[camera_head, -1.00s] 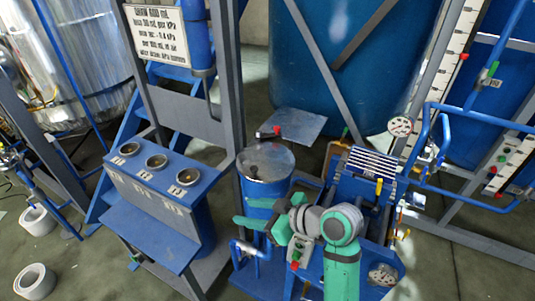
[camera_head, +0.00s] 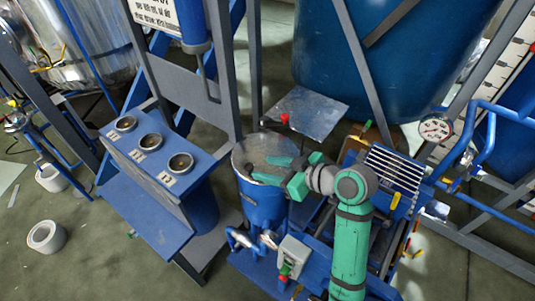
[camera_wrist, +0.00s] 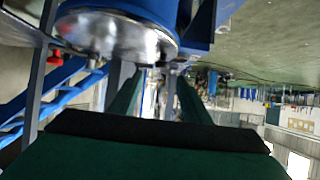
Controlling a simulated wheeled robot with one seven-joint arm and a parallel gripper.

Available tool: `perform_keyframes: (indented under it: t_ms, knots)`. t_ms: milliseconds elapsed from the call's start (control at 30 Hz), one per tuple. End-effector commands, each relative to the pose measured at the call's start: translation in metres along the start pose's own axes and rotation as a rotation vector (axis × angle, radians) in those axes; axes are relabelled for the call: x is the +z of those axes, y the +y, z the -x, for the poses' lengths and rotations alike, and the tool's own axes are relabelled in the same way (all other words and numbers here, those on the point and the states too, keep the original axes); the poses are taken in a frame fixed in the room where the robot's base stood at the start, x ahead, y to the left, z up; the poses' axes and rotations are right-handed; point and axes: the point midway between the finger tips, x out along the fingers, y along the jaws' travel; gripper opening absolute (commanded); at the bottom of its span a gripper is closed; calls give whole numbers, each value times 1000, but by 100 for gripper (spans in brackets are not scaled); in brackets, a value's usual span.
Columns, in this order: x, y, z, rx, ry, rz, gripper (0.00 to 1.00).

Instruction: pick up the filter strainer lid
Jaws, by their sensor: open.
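The filter strainer (camera_head: 262,207) is a blue upright cylinder near the middle of the head view. Its round grey metal top, which looks like the lid (camera_head: 254,150), sits on it and is level. My gripper (camera_head: 261,169) is open and empty, its green fingers pointing left across the right part of the top. I cannot tell whether they touch it. In the wrist view, a shiny round metal surface with a blue rim (camera_wrist: 115,35) fills the upper left, partly cut off. The gripper fingers (camera_wrist: 152,78) are spread apart just below it in the picture.
A flat grey plate (camera_head: 312,113) with a red-handled part lies just behind the cylinder. A blue stand with several round cups (camera_head: 150,142) is to the left. A large blue tank (camera_head: 410,60) is behind. Pipes, a gauge (camera_head: 435,128) and frame bars crowd the right.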

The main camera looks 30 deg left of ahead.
Motion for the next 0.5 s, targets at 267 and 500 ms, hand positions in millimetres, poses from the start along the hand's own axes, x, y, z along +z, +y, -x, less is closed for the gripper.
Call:
perform_keyframes:
  t_ms: [267,500]
  knots:
    - [0,0,-33,-1,-1,1,43]
    - [5,-1,-60,5,0,-4,43]
